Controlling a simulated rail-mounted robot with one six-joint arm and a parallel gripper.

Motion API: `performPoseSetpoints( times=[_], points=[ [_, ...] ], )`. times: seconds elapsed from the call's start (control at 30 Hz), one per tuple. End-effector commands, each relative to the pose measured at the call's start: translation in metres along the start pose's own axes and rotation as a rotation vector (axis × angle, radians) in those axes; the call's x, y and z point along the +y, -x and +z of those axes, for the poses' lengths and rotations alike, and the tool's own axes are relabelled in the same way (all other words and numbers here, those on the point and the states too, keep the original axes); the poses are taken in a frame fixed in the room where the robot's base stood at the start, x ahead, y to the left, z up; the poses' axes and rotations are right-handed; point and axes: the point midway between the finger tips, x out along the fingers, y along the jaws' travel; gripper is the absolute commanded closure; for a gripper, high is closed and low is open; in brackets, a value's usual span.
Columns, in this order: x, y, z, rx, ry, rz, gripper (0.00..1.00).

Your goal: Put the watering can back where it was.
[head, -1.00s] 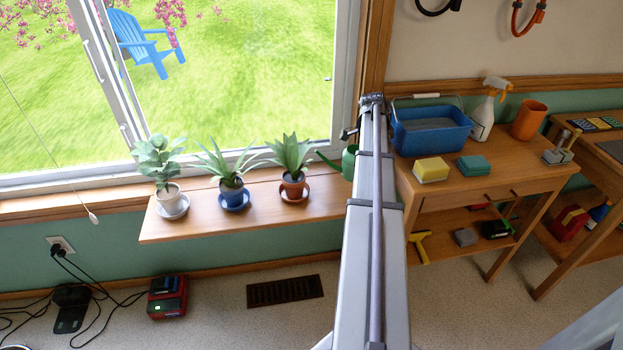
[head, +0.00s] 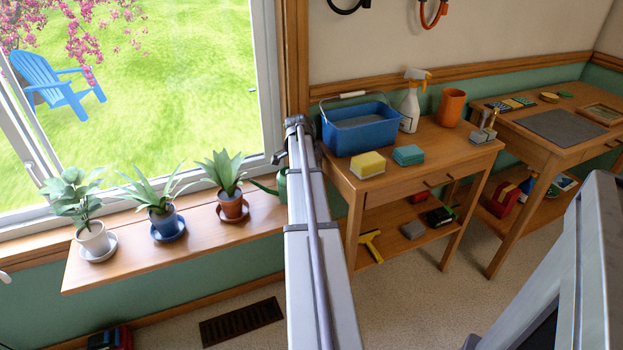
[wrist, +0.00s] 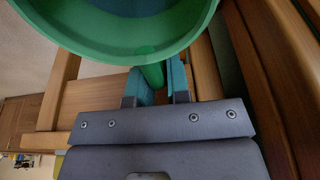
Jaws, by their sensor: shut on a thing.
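The green watering can (head: 282,186) shows in part in the head view, at the right end of the window shelf (head: 105,268), with its spout pointing left. My arm hides the rest of it. In the wrist view the can (wrist: 125,35) fills the top, its round rim and hollow inside facing the camera. My gripper (wrist: 162,80) is shut on the can's green handle, which sits between the two teal fingers. Whether the can touches the shelf I cannot tell.
White (head: 93,238), blue (head: 164,222) and terracotta (head: 232,204) plant pots stand on the shelf left of the can. Right of my arm, a wooden table (head: 430,155) bears a blue bucket (head: 355,137), yellow sponge box (head: 367,165), spray bottle (head: 409,115) and orange cup (head: 452,107).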

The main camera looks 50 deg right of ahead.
Motion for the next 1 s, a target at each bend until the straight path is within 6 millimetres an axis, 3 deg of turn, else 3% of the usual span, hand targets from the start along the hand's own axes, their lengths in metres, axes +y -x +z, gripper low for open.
performPoseSetpoints(
  times=[0.3, 0.33, 0.6, 0.87, 1.0],
  points=[
    [0.000, -0.003, 0.001, 0.000, 0.000, 0.000, 1.00],
    [0.000, -0.002, 0.001, 0.000, 0.000, 0.000, 0.81],
    [0.000, -0.001, 0.000, 0.000, 0.000, 0.000, 0.58],
    [0.000, 0.002, -0.001, 0.000, 0.000, 0.000, 0.58],
    [0.000, 0.022, -0.002, 0.000, 0.000, 0.000, 0.58]
  ],
)
